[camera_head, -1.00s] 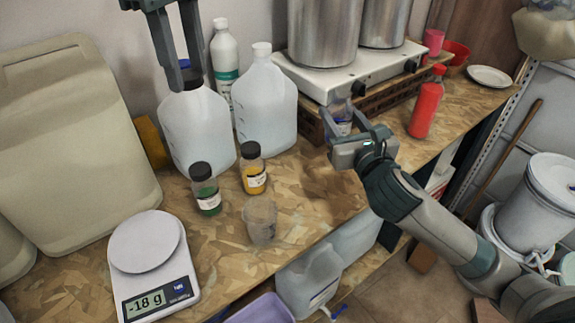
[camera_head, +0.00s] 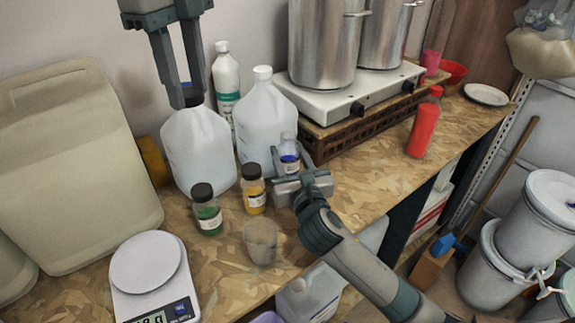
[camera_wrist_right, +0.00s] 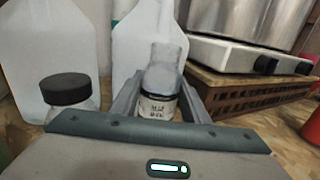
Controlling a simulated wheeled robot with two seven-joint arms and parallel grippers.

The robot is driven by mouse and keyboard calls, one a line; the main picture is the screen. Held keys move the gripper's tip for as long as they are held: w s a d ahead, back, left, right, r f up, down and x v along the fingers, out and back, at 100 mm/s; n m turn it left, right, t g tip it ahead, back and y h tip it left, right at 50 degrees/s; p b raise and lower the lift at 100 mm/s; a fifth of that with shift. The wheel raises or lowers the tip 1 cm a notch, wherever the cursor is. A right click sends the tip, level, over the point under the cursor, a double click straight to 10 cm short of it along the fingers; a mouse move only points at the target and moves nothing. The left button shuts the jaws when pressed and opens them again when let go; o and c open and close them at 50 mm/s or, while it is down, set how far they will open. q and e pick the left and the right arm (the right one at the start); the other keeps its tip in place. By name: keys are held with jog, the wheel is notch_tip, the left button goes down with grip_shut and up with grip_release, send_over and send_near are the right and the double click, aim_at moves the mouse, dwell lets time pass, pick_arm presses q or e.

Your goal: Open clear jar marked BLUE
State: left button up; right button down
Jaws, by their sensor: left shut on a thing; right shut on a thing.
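The clear jar marked BLUE (camera_head: 289,160) is upright in my right gripper (camera_head: 288,170), whose fingers are shut around it. In the right wrist view the jar (camera_wrist_right: 160,83) shows a clear upper part with no lid visible on it, dark blue below and a white label (camera_wrist_right: 158,107). My left gripper (camera_head: 187,99) is high at the upper left, in front of a large white jug. Its fingers are shut on a small dark lid with a blue tint (camera_head: 190,95), partly hidden by the fingers. The jug's top is hidden behind it.
Dark-lidded jars of green (camera_head: 207,211) and yellow (camera_head: 254,190) stand left of the right gripper, with an empty cup (camera_head: 261,243) in front. White jugs (camera_head: 266,115) stand behind. A scale (camera_head: 152,270) is at front left. The bench right of the jar is clear up to a red bottle (camera_head: 425,124).

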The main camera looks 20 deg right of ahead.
aim_at(289, 171)
jog(key=shift+f, duration=0.15)
pick_arm(q)
jog(key=shift+r, duration=0.15)
pick_arm(e)
jog(key=shift+f, duration=1.9)
jog(key=shift+f, duration=0.2)
jog(key=c, duration=1)
grip_release()
jog(key=shift+r, duration=0.1)
jog(key=shift+r, duration=0.1)
jog(key=shift+s+a, duration=0.1)
jog(key=shift+s, duration=0.55)
pick_arm(q)
notch_tip(289, 171, down, 2)
jog(key=shift+b, duration=0.9)
pick_arm(e)
jog(key=s, duration=1)
jog(key=shift+s+a, duration=0.25)
jog(key=shift+s, duration=0.1)
